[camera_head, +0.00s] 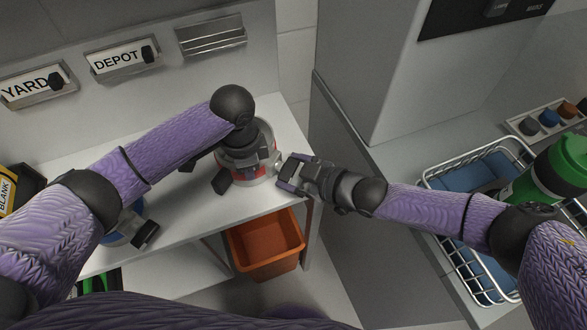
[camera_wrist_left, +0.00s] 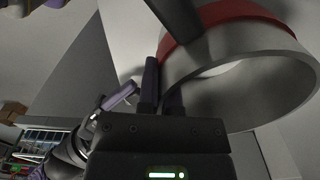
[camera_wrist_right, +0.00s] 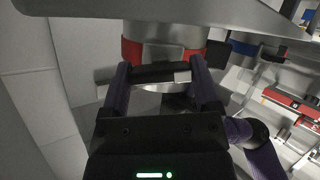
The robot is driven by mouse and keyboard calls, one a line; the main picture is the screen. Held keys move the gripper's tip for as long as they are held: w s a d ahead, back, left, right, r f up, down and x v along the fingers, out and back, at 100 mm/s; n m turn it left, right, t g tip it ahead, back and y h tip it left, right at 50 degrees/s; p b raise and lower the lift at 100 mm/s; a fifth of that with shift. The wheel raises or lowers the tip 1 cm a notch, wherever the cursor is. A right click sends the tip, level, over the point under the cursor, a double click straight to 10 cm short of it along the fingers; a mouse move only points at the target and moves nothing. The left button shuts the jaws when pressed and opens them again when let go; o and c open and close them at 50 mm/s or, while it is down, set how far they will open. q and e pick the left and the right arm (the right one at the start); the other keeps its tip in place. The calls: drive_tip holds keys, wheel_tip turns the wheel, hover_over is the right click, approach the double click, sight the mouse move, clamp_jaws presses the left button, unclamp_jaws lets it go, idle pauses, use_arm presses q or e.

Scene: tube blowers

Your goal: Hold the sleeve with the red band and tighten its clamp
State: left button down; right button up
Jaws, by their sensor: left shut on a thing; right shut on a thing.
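The sleeve with the red band (camera_head: 258,172) stands on the white bench near its right end. In the left wrist view it is a wide grey ring with a red band (camera_wrist_left: 232,14). My left gripper (camera_head: 235,165) reaches over it from above, shut on its rim wall, one finger outside and one apparently inside. My right gripper (camera_head: 283,172) is at its right side. In the right wrist view its fingers sit either side of the clamp's dark bar (camera_wrist_right: 150,73), which has a small pale piece (camera_wrist_right: 182,77), just below the red band. The clamp is mostly hidden in the head view.
A blue-banded sleeve (camera_head: 128,228) stands at the left, partly behind my left arm. An orange bin (camera_head: 265,245) is below the bench. At the right are a wire basket (camera_head: 470,262) and a green bottle (camera_head: 553,170). A grey cabinet (camera_head: 365,75) stands behind.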

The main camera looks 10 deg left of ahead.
drive_tip(key=shift+m+g, duration=0.6)
drive_tip(key=shift+m, duration=0.3)
drive_tip(key=o, duration=1.1)
drive_tip(key=shift+y, duration=0.3)
